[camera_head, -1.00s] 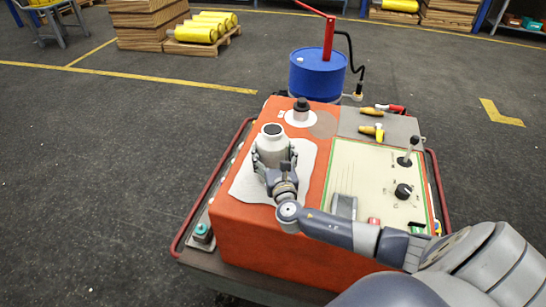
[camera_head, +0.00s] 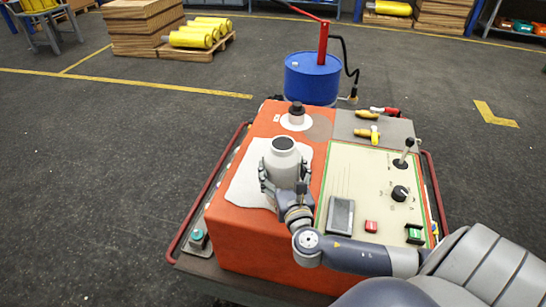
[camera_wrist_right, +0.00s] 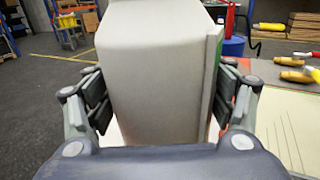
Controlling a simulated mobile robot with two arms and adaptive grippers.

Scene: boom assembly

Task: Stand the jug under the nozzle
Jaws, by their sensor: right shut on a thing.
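The jug (camera_head: 284,163) is a pale grey container with a dark round top. My right gripper (camera_head: 284,181) is shut around its sides, and the jug looks upright over the white cloth (camera_head: 246,186). I cannot tell how far its base is above the cloth. In the right wrist view the jug (camera_wrist_right: 160,70) fills the middle between both fingers. The nozzle seems to be the small brass-coloured end (camera_head: 352,99) of the black hose, right of the blue drum and away from the jug. My left gripper is not in view.
The blue drum (camera_head: 312,80) with a red pump handle stands behind the orange-topped cart (camera_head: 240,245). A dark-capped item (camera_head: 296,114) stands on a white disc. Yellow-handled tools (camera_head: 367,133), a lever (camera_head: 403,155) and a control panel (camera_head: 352,180) lie right of the jug.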

